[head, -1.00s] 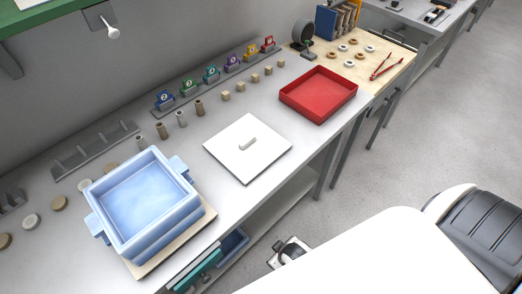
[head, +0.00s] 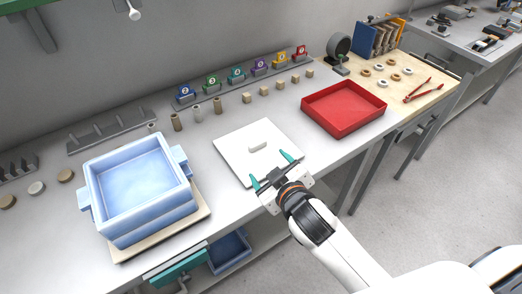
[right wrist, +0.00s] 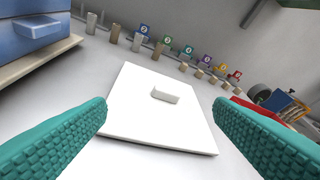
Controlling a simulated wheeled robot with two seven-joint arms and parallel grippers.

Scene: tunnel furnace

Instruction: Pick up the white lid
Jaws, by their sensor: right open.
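The white lid (head: 238,136) is a flat square plate with a small bar handle (head: 258,147) in its middle. It lies on the grey bench between the blue box and the red tray. My right gripper (head: 272,171) is over the lid's front edge, with its teal fingers spread wide and nothing between them. In the right wrist view the lid (right wrist: 150,125) lies ahead between the two fingers (right wrist: 160,125), with its handle (right wrist: 165,95) farther off and apart from them. My left gripper is not in view.
The blue box (head: 150,222) with side handles stands on a pale board to the left. The red tray (head: 345,125) is at the right. Several small cylinders, cubes and numbered coloured holders (head: 237,75) line the back. A wooden board with rings and red tongs (head: 417,92) lies at the far right.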

